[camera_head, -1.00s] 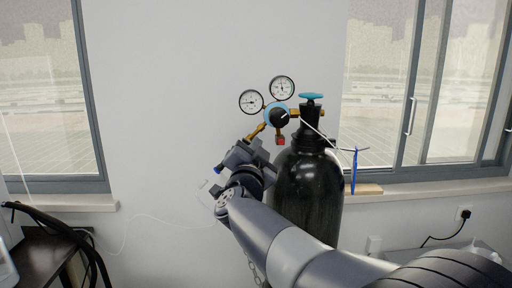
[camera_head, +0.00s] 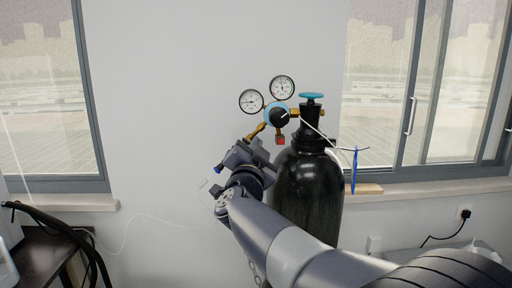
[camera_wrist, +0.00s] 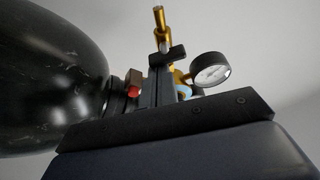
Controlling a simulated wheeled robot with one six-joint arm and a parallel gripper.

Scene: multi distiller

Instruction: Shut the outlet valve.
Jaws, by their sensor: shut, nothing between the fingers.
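The outlet valve is on the brass outlet branch (camera_head: 257,131) at the lower left of the regulator (camera_head: 278,117). My gripper (camera_head: 258,149) is shut and empty, just below and in front of this branch. The gripper and wrist hide the lower part of it. In the wrist view, the shut fingers (camera_wrist: 158,76) point up at the brass outlet stem (camera_wrist: 159,20). A dark bar lies across there; I cannot tell whether it is the valve handle or a fingertip, nor whether the fingers touch the valve.
The black gas cylinder (camera_head: 308,195) stands close to the right of my gripper, with a teal handwheel (camera_head: 312,97) on top. Two gauges (camera_head: 251,101) (camera_head: 282,88) sit above the regulator. A dark table (camera_head: 48,255) with black hoses is at the lower left. Free room lies left of the gripper.

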